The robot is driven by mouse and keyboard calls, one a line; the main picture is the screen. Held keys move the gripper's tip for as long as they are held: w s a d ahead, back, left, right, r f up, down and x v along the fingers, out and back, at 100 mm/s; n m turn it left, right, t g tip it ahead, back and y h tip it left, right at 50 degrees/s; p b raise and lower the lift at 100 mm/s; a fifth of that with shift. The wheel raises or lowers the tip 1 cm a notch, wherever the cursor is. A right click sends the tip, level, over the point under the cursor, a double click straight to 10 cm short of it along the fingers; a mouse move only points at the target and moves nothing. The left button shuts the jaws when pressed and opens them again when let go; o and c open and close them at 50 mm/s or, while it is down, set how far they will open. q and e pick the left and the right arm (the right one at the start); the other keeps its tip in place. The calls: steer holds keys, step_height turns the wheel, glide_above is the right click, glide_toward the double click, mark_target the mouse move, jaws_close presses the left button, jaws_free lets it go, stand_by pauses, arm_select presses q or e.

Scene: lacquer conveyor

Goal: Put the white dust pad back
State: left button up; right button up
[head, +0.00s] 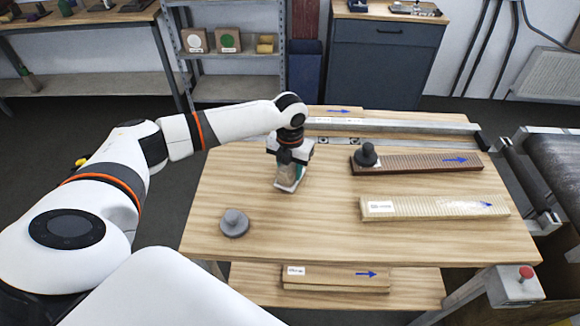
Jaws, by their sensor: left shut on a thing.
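My left gripper (290,158) is over the back left part of the wooden table (330,235). It is shut on a small pale block with a white underside and a bit of green, which looks like the white dust pad (288,182). The pad is slightly tilted, and the gripper hides its upper part. I cannot tell whether its lower edge touches the table. My right gripper is not in view.
A grey round knobbed piece (234,223) stands at the table's front left. A dark knobbed piece (367,155) sits on the left end of a dark ribbed board (430,163). A pale ribbed board (435,207) lies in front. The table's middle is clear.

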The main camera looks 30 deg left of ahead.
arm_select(q)
steer(key=o, duration=0.9)
steer(key=shift+f, duration=0.1)
steer(key=shift+o, duration=0.2)
step_height(320, 180, up, 12)
steer(key=shift+r+b, duration=0.2)
steer(key=shift+b, duration=1)
